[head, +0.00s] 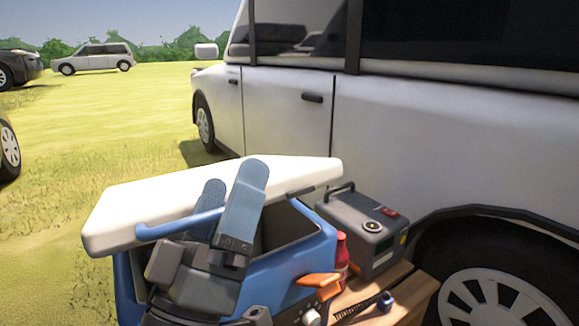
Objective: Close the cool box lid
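The cool box (285,268) is blue with a dark inside and stands at the bottom centre. Its white lid (140,205) is tilted and partly open. A dark gap shows under the lid's right side. A blue handle bar (165,229) runs along the lid's near edge. My gripper (233,175) points up at this edge, with its two blue-grey fingers apart. The handle bar passes in front of the left finger and behind the right one. Whether either finger touches the handle or lid cannot be told. My gripper's wrist hides part of the box front.
A wooden surface (400,300) right of the box holds a grey power unit (368,235), a red bottle (341,255), an orange-handled tool (318,281) and a black item (358,308). A white van (290,110) stands close behind. Open grass (90,130) lies left.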

